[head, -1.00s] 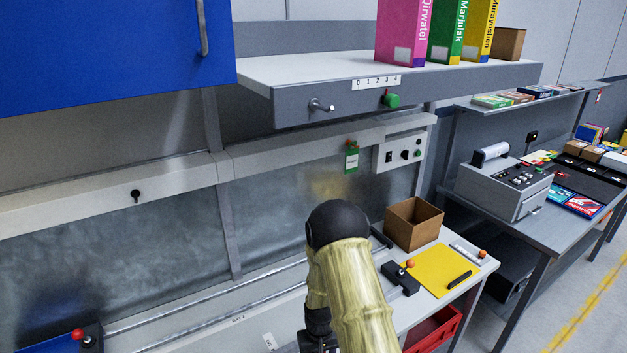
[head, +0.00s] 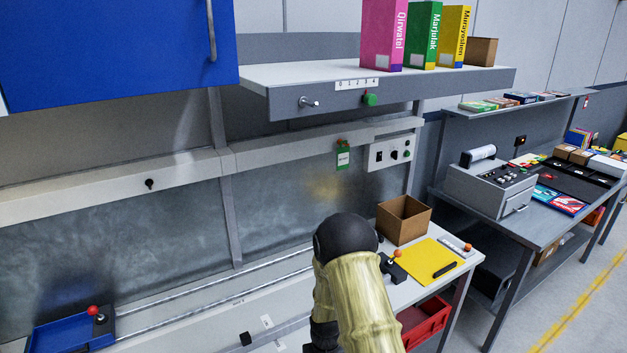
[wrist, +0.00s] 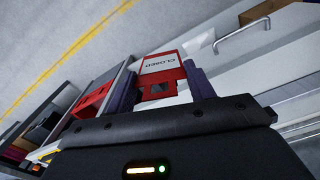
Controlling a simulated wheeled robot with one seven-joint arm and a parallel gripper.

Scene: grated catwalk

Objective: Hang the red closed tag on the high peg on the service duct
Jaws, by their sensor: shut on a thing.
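The red tag (wrist: 158,66), with a white panel reading CLOSED, is between the two fingers of my gripper (wrist: 160,76) in the wrist view. The gripper is shut on it. In the head view my arm hides the gripper and tag. The service duct (head: 75,198) is the pale horizontal trunking along the back wall. A dark peg (head: 150,184) stands out from its left part, bare. A green tag (head: 343,157) hangs from a small fitting farther right on the duct. I cannot tell which fitting is the high peg.
A shelf above the duct carries a metal peg (head: 306,102), a green knob (head: 369,99) and upright boxes. A blue cabinet (head: 110,50) overhangs the upper left. Below are a blue tray (head: 70,335), a cardboard box (head: 403,220) and a yellow sheet (head: 430,262) on the bench.

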